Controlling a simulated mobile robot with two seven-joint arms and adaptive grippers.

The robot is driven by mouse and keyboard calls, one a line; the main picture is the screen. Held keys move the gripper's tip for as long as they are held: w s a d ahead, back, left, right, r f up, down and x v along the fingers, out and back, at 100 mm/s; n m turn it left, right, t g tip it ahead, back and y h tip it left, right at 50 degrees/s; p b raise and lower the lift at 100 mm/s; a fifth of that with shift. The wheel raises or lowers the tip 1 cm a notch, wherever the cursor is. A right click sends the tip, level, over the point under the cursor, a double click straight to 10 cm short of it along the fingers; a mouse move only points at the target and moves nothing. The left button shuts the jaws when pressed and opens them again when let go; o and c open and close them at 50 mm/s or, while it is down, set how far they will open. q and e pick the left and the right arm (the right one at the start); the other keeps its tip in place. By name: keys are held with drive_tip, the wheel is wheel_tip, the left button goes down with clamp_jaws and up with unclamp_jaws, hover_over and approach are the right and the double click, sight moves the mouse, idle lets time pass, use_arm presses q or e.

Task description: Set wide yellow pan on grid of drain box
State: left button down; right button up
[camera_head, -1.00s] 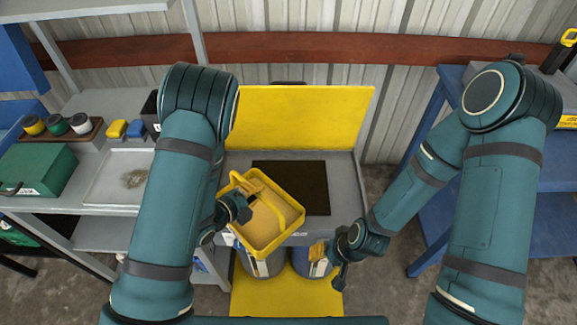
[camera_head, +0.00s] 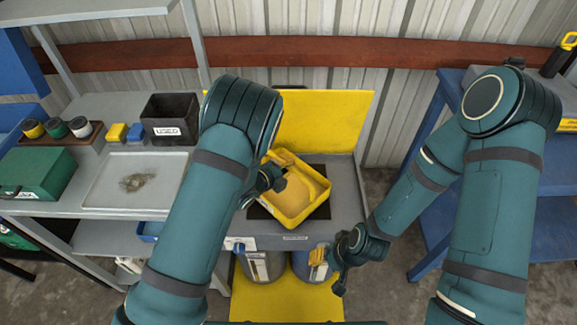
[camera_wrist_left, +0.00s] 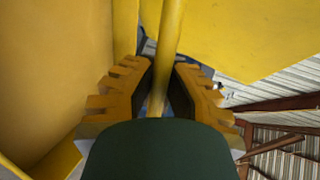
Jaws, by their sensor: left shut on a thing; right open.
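The wide yellow pan (camera_head: 290,200) is over the dark grid (camera_head: 318,212) of the grey drain box (camera_head: 345,190). It looks turned at an angle to the box, and I cannot tell whether it touches the grid. My left gripper (camera_head: 268,180) is shut on the pan's yellow bar. In the left wrist view the bar (camera_wrist_left: 168,45) runs between the fingers (camera_wrist_left: 160,95), beside the pan's wall (camera_wrist_left: 60,70). My right gripper (camera_head: 327,262) is open and empty, low in front of the box.
The box's yellow lid (camera_head: 320,120) stands up behind it. Two drums (camera_head: 265,266) are under the box's front. A grey bench (camera_head: 100,160) at left holds a tray, a black bin (camera_head: 170,120) and a green case (camera_head: 38,172). A blue shelf (camera_head: 480,180) is at right.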

use_arm(q)
drive_tip(key=shift+w+d+f, duration=0.4)
drive_tip(key=shift+w+f, duration=0.05)
drive_tip(key=shift+f, duration=0.2)
drive_tip(key=shift+f+b, duration=0.1)
drive_tip(key=shift+b, duration=0.2)
drive_tip(key=c, duration=1.1)
unclamp_jaws()
drive_tip(key=shift+f, duration=0.1)
